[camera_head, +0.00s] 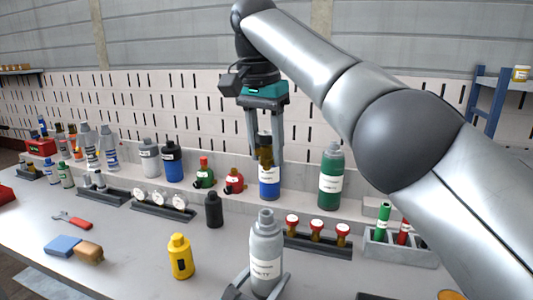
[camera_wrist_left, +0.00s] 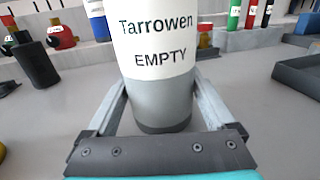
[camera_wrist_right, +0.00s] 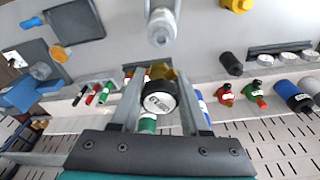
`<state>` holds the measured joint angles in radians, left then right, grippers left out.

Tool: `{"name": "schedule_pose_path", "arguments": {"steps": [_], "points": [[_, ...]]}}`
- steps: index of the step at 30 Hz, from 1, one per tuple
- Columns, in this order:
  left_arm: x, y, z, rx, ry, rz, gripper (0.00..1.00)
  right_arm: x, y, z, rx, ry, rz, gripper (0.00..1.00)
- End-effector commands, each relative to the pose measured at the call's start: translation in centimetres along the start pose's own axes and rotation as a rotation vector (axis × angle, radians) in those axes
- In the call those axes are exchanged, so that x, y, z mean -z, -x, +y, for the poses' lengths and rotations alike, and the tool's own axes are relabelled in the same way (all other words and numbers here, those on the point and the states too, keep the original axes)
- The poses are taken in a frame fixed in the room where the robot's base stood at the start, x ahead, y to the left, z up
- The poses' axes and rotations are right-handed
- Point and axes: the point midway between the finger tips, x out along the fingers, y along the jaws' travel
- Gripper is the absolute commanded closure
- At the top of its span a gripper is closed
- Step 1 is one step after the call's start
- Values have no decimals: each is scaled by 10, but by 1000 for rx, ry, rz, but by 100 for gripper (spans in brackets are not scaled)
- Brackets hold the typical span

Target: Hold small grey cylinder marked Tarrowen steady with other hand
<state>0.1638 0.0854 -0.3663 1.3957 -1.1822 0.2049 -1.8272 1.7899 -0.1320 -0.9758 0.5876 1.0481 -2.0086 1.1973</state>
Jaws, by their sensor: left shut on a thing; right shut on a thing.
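The small grey cylinder marked Tarrowen (camera_head: 266,250) stands upright at the front of the table. In the left wrist view, its label reads "Tarrowen EMPTY" and its grey lower body (camera_wrist_left: 160,100) sits between the fingers. My left gripper (camera_head: 262,285) is shut around its lower part.
A blue cylinder (camera_head: 269,185) stands behind the held fitting, a green cylinder (camera_head: 331,175) to its right. A rack of red-topped amber fittings (camera_head: 316,240) lies right of the grey cylinder. A black bottle (camera_head: 214,210) and yellow bottle (camera_head: 181,257) stand left.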

Motion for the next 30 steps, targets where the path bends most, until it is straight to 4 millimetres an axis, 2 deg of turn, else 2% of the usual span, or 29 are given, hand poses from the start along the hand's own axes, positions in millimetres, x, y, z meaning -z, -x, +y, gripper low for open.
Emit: {"name": "schedule_pose_path", "arguments": {"steps": [3, 4, 6, 14, 19, 23, 30], "points": [[0, 0, 0, 0, 0, 1, 78, 0, 0, 0, 0, 0, 0, 100], [0, 0, 0, 0, 0, 1, 9, 0, 0, 0, 1, 0, 1, 100], [0, 0, 0, 0, 0, 1, 1, 0, 0, 0, 0, 0, 1, 100], [0, 1, 0, 0, 0, 1, 0, 0, 0, 0, 0, 0, 1, 100], [2, 11, 1, -1, -1, 2, 0, 0, 0, 0, 0, 0, 0, 100], [1, 28, 0, 0, -2, 3, 0, 0, 0, 0, 0, 0, 0, 100], [2, 73, 0, -1, 0, 4, 0, 0, 0, 0, 0, 0, 0, 100]]}}
